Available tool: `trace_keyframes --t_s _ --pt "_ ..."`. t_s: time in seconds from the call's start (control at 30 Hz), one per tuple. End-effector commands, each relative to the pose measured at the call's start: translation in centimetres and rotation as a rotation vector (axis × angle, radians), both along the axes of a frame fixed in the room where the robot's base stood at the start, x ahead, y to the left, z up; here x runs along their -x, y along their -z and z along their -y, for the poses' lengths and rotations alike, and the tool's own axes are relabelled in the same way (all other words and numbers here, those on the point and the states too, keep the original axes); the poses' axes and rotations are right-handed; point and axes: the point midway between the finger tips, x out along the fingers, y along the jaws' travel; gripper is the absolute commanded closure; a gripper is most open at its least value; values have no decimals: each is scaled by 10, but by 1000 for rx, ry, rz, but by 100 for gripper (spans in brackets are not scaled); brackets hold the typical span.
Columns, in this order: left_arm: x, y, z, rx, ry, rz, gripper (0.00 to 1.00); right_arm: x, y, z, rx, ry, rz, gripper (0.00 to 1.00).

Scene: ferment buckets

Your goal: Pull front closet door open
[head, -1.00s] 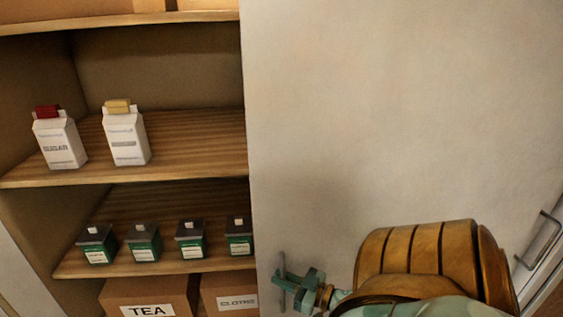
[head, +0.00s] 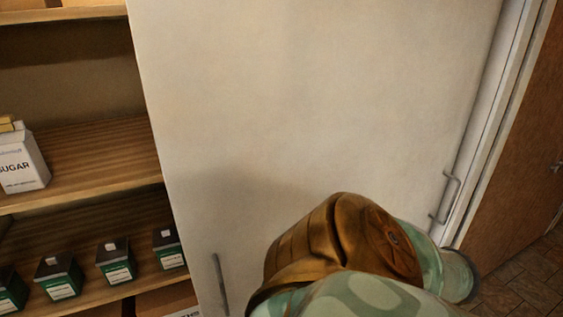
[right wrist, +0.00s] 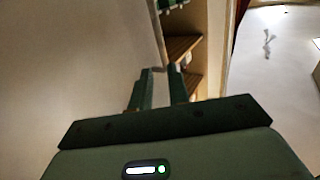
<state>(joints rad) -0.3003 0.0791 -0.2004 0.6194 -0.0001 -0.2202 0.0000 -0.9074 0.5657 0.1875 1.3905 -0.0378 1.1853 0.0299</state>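The white closet door (head: 300,110) fills the middle of the head view, with shelves showing past its left edge. Its upright bar handle (head: 219,284) is near the lower left edge, partly cut off by the picture's bottom. My right arm covers the door's lower part and hides its own gripper in the head view. In the right wrist view, the right gripper (right wrist: 161,88) has its fingers apart with a gap between them, beside the pale door surface. I see no handle between them. My left gripper is not in view.
A second bar handle (head: 446,197) is at the right, near a brown door (head: 525,150) and tiled floor. The right wrist view also shows another pale panel (right wrist: 285,75).

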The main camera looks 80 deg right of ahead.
Motion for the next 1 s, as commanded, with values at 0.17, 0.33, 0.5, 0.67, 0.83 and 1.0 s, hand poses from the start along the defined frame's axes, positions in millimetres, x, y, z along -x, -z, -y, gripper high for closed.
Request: trace_keyframes --t_s 0.17,0.33,0.5,0.67,0.83,1.0 --pt "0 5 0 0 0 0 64 23 1 2 0 0 -1 82" --pt "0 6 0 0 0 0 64 28 0 2 0 0 0 82" --pt "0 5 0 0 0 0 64 28 0 2 0 0 0 82" --pt "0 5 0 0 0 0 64 28 0 2 0 0 0 82" --pt "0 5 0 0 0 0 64 28 0 2 0 0 0 82" --pt "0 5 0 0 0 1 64 33 26 6 83 8 -127 82"
